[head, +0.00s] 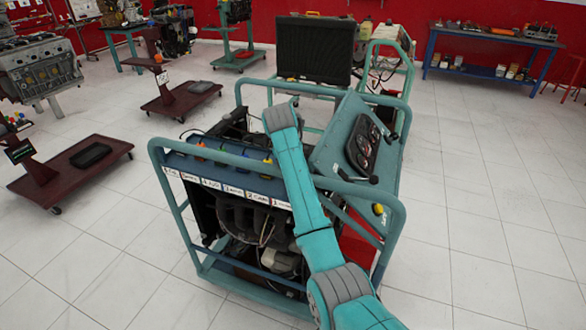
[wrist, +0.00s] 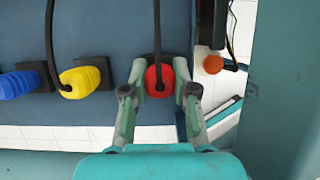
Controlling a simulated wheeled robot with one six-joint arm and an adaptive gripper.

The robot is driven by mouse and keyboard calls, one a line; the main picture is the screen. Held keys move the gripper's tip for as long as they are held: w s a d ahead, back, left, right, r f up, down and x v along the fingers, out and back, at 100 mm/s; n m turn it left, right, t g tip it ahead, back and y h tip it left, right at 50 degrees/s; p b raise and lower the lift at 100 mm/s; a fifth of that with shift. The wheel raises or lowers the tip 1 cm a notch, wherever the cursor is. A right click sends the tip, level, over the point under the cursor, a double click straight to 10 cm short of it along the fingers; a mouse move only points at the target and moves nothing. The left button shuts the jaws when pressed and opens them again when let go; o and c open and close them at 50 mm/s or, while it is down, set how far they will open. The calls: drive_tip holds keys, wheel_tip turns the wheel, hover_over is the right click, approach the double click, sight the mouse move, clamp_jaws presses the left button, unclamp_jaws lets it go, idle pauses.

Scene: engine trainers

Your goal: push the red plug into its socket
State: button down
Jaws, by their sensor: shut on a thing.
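In the wrist view the red plug (wrist: 160,78) is between the two fingers of my gripper (wrist: 160,92), which is shut on it. A black cable runs from the plug toward the top of the picture. The plug is over the blue panel (wrist: 120,30) of the engine trainer. I cannot see the red plug's socket, nor tell how far the plug is from it. In the head view my teal arm reaches over the trainer and my gripper is not clearly visible.
Left of the red plug are a yellow plug (wrist: 82,80) and a blue plug (wrist: 18,84), each beside a dark block. An orange round part (wrist: 213,64) is on the right. The trainer's teal frame (head: 160,175) surrounds the panel. Open tiled floor (head: 480,240) lies to the right.

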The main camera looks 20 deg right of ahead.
drive_tip(key=shift+f, duration=0.35)
idle(0.3)
drive_tip(key=c, duration=0.8)
unclamp_jaws()
drive_tip(key=shift+s+f, duration=0.1)
drive_tip(key=shift+r, duration=3.65)
clamp_jaws()
drive_tip(key=shift+f, duration=1.5)
